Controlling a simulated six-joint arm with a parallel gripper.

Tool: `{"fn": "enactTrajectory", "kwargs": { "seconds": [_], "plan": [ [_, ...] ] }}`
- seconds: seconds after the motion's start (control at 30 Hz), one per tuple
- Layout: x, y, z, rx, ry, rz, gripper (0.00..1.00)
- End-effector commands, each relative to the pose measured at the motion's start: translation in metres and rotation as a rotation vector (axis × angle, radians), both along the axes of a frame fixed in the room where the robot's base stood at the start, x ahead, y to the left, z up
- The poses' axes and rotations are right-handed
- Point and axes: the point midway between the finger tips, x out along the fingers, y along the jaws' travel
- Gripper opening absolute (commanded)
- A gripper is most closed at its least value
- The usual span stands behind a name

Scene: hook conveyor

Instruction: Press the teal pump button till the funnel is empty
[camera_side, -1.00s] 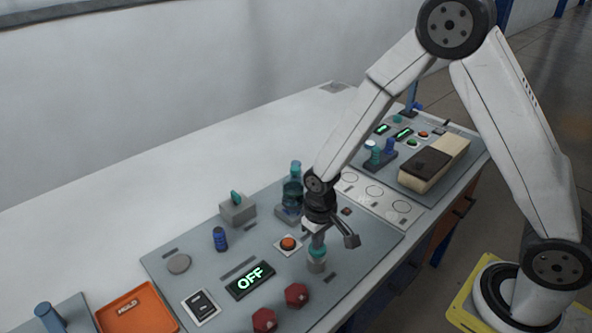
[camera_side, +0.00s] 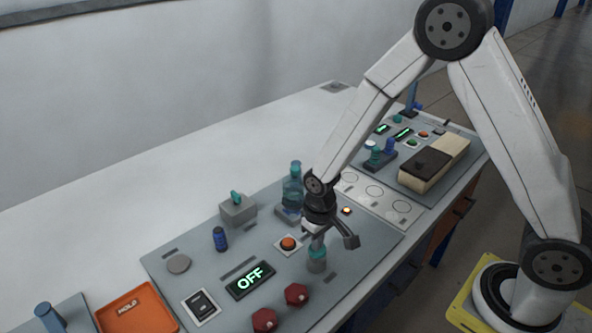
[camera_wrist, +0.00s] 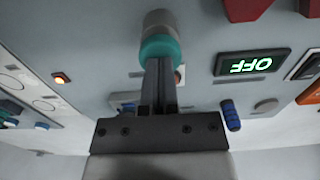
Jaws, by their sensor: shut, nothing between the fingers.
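The teal pump button (camera_side: 317,253) sits on top of a short grey post on the panel. It also shows in the wrist view (camera_wrist: 160,48). My gripper (camera_side: 317,242) is shut and empty, pointing down, with its fingertips on the teal button. In the wrist view the closed fingers (camera_wrist: 158,70) meet the teal cap. A bluish see-through vessel (camera_side: 292,184), which looks like the funnel, stands behind my gripper on a grey base. Its liquid level is hard to tell, and my wrist hides part of its base.
A small lamp (camera_side: 346,211) right of my wrist is lit. An orange button (camera_side: 288,243), a display reading OFF (camera_side: 250,280) and red knobs (camera_side: 297,294) are close around my gripper. A blue cylinder (camera_side: 220,239) and a grey toggle box (camera_side: 237,208) stand further left.

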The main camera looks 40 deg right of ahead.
Motion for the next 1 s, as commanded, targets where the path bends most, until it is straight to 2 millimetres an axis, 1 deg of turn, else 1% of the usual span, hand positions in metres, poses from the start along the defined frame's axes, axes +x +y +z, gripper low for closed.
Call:
{"fn": "enactTrajectory", "kwargs": {
  "seconds": [0.3, 0.5, 1.0],
  "plan": [
    [0.001, 0.000, 0.016, 0.000, -0.003, 0.000, 0.00],
    [0.000, 0.000, 0.024, 0.000, -0.001, 0.000, 0.00],
    [0.000, 0.000, 0.023, 0.000, 0.000, 0.000, 0.00]
  ]
}}
